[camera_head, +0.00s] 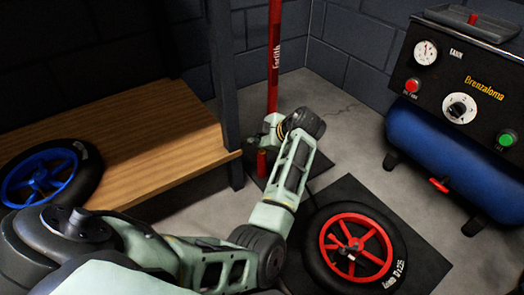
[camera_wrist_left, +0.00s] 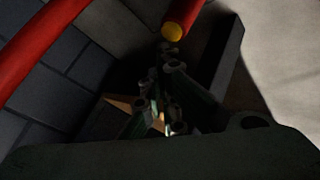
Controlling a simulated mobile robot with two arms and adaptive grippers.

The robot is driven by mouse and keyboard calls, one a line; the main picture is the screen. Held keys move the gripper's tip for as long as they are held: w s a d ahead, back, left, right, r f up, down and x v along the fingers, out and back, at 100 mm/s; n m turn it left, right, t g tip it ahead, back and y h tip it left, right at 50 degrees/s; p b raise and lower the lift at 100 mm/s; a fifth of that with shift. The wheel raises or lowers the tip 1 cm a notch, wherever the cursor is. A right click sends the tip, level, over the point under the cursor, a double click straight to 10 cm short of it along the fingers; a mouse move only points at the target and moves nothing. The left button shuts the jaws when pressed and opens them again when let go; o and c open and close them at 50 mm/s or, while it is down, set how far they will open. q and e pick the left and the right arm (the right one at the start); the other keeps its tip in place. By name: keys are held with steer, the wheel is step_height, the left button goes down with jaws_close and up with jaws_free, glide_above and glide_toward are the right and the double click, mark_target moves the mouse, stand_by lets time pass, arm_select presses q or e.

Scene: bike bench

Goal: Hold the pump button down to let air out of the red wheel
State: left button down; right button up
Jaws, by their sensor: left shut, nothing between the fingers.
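The red wheel (camera_head: 352,246), with a black tyre, lies flat on a dark mat at the lower right of the head view. The tall red pump (camera_head: 274,60) stands upright at the back; its red tube also crosses the upper left of the left wrist view (camera_wrist_left: 38,45). A short red cylinder with a yellow top, which looks like the pump button (camera_head: 262,162), stands at its foot; its yellow end shows in the left wrist view (camera_wrist_left: 174,31). My left gripper (camera_head: 268,134) is shut and empty, close to the button. I cannot tell whether they touch. My right gripper is out of view.
A wooden bench (camera_head: 165,130) holds a blue wheel (camera_head: 48,175) at the left. A dark post (camera_head: 222,90) stands between bench and pump. A blue compressor (camera_head: 440,150) with a black control panel is at the right. Bare floor (camera_head: 350,140) lies between pump and compressor.

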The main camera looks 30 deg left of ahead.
arm_select(q)
steer(key=shift+f, duration=0.1)
stand_by(0.7)
steer(key=shift+f, duration=0.3)
